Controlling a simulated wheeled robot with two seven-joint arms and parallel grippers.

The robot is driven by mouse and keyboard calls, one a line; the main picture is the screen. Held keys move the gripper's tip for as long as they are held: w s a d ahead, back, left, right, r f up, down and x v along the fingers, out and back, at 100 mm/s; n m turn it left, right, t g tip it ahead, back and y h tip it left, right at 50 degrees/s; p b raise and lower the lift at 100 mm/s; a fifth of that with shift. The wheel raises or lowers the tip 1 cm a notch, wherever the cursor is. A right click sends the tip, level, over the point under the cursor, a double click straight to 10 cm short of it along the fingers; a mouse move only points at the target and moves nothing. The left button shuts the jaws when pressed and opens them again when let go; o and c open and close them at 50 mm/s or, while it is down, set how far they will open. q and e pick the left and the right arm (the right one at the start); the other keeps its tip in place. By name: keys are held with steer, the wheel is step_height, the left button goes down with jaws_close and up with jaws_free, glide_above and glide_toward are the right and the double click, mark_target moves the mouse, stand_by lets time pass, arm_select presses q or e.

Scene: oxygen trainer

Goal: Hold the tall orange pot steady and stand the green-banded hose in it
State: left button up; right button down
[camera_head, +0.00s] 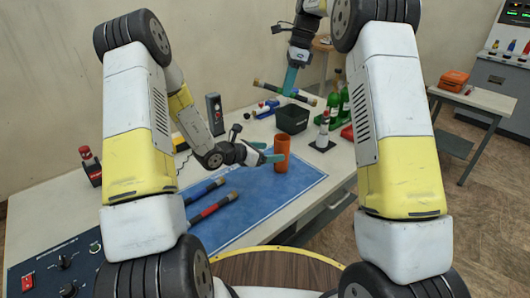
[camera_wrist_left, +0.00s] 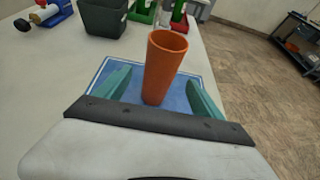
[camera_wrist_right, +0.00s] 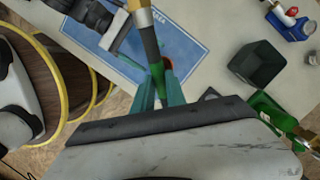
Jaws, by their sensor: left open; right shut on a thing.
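The tall orange pot (camera_head: 282,150) stands upright and open-topped on the blue mat (camera_head: 262,192). My left gripper (camera_head: 268,153) is open beside it; in the left wrist view the pot (camera_wrist_left: 164,68) shows between the spread teal fingers, with gaps on both sides. My right gripper (camera_head: 290,88) is shut on the green-banded hose (camera_head: 308,99), a dark rod with brass-coloured ends, held nearly level above the table behind the pot. In the right wrist view the hose (camera_wrist_right: 151,48) crosses in front of the pot (camera_wrist_right: 167,64) and partly hides it.
Blue-banded (camera_head: 204,191) and red-banded (camera_head: 213,207) hoses lie on the mat, left of the pot. A black bin (camera_head: 292,119), green bottles (camera_head: 334,97) and a small stand (camera_head: 323,135) are behind and right. The mat in front of the pot is clear.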

mark_target(287, 151)
arm_select(q)
steer(key=x, duration=1)
steer(key=c, duration=1.5)
arm_select(e)
steer(key=d+x, duration=0.2)
steer(key=x, duration=1)
steer(key=shift+d+f, duration=0.35)
steer(key=shift+f, duration=0.3)
steer(key=shift+w, duration=0.1)
arm_select(q)
steer(key=shift+a, duration=0.1)
arm_select(e)
steer(key=c, duration=1.3)
jaws_free()
steer(key=shift+r, duration=0.1)
steer(key=v, duration=1.1)
steer(key=shift+d+r, duration=0.15)
steer(key=shift+r, duration=0.25)
